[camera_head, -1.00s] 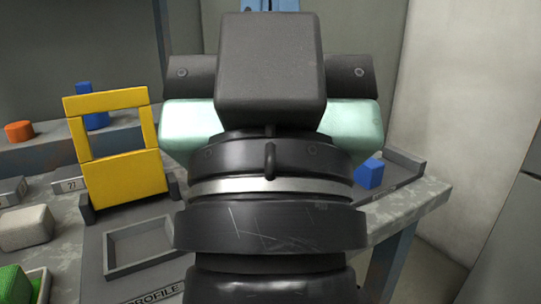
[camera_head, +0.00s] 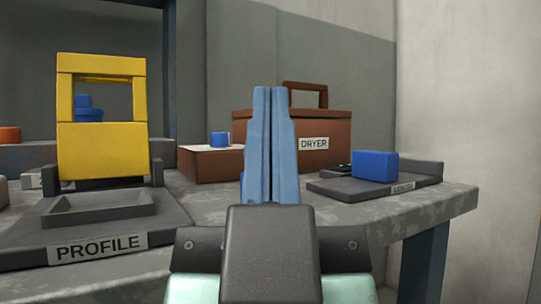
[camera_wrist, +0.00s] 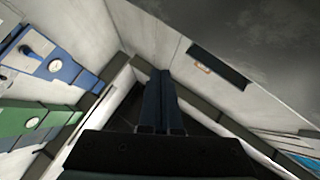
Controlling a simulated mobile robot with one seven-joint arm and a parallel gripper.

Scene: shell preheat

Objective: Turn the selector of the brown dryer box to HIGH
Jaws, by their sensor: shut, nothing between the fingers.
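The brown dryer box (camera_head: 345,135) stands at the back of the table in the head view, with a handle on top and a DRYER label on its front. A low brown part with a pale top (camera_head: 205,165) stands at its left, carrying a small blue knob-like piece (camera_head: 219,139). I cannot read any selector setting. My gripper (camera_head: 270,92) points up in front of the box, its two blue fingers together with nothing between them, and hides part of the box. In the wrist view the shut fingers (camera_wrist: 161,75) point away from the table.
A grey tray (camera_head: 425,172) with a blue block (camera_head: 375,165) lies at the table's right end. A yellow frame (camera_head: 100,148) and a PROFILE tray (camera_head: 60,222) stand at left. The wrist view shows walls, a blue panel (camera_wrist: 45,57) and a green panel (camera_wrist: 30,122).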

